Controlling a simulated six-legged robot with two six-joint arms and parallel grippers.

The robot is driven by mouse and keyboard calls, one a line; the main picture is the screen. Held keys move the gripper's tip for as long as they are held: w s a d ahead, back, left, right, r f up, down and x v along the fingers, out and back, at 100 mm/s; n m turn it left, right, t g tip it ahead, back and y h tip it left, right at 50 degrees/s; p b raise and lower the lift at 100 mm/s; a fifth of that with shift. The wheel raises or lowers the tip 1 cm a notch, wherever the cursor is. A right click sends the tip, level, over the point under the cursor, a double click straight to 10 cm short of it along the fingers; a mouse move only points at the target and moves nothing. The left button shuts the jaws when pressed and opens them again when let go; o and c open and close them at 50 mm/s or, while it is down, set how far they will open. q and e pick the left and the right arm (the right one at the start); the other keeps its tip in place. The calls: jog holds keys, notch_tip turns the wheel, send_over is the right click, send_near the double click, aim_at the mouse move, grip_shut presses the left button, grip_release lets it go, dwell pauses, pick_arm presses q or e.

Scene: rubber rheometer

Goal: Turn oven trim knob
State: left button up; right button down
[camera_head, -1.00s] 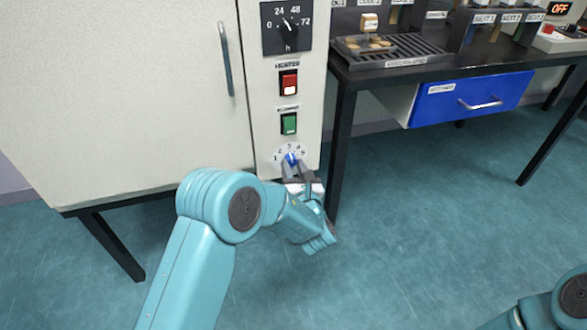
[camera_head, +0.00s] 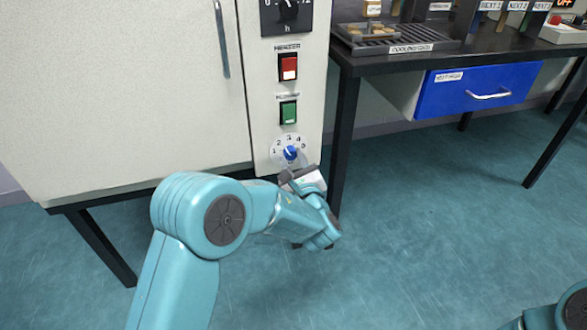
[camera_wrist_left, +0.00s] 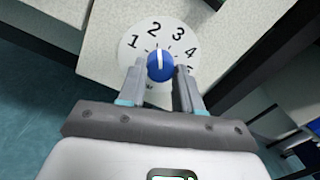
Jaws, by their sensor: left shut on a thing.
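The oven trim knob (camera_head: 291,153) is a small blue knob with a white pointer line, on a round dial numbered 1 to 5 low on the oven's control strip. It also shows in the left wrist view (camera_wrist_left: 161,66), where its line points between 2 and 3, nearer 2. My left gripper (camera_wrist_left: 160,88) is shut on the knob, a finger on each side. In the head view my left gripper (camera_head: 298,172) comes to the dial from below right, tilted. The 5 is partly hidden by a finger in the wrist view. My right gripper is out of view.
Above the dial are a green switch (camera_head: 288,112), a red switch (camera_head: 288,67) and a black timer dial (camera_head: 287,12). The oven door (camera_head: 120,90) is at left. A dark bench (camera_head: 400,62) with a blue drawer (camera_head: 475,90) stands close on the right.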

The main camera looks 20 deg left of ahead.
pick_arm(q)
jog(key=n, duration=0.4)
jog(key=shift+d+f+n, duration=0.1)
jog(key=shift+n, duration=2.5)
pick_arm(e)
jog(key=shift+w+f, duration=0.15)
pick_arm(q)
jog(key=shift+y, duration=0.3)
jog(key=o, duration=1)
jog(key=p+v, duration=0.4)
jog(key=v, duration=1.2)
jog(key=shift+s+d, duration=0.1)
jog(key=shift+d, duration=0.05)
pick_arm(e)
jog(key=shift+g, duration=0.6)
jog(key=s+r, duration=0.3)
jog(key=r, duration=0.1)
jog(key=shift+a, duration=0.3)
